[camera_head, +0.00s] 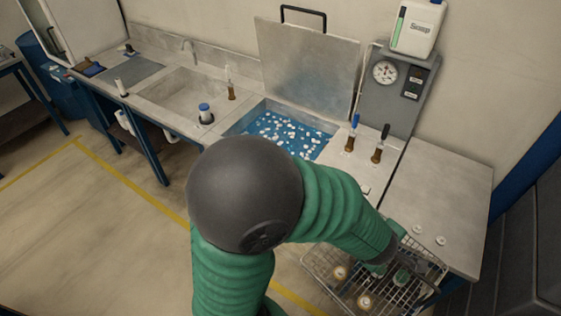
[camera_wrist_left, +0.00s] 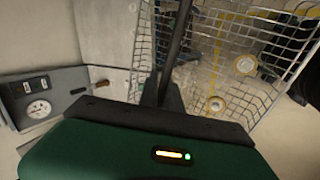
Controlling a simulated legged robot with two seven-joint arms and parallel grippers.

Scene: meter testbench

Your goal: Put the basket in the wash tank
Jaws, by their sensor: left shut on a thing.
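The wire basket (camera_head: 325,268) is at the lower right of the head view, in front of the bench edge, with several round, pale-topped parts inside. My left arm reaches over it and partly hides it. In the left wrist view, my left gripper (camera_wrist_left: 162,92) is shut on the basket's dark handle (camera_wrist_left: 178,45). The mesh basket (camera_wrist_left: 232,100) hangs beyond it, and floor shows through the mesh. The wash tank (camera_head: 322,124) holds blue water with white foam, left of the basket. Its lid (camera_head: 305,65) stands raised behind it. My right gripper is out of view.
Two dark- and blue-handled valves (camera_head: 378,145) stand on the bench right of the tank. A gauge panel (camera_head: 388,85) and soap dispenser (camera_head: 417,27) are behind. A sink (camera_head: 180,95) lies left. The right-hand bench top (camera_head: 440,195) is mostly clear.

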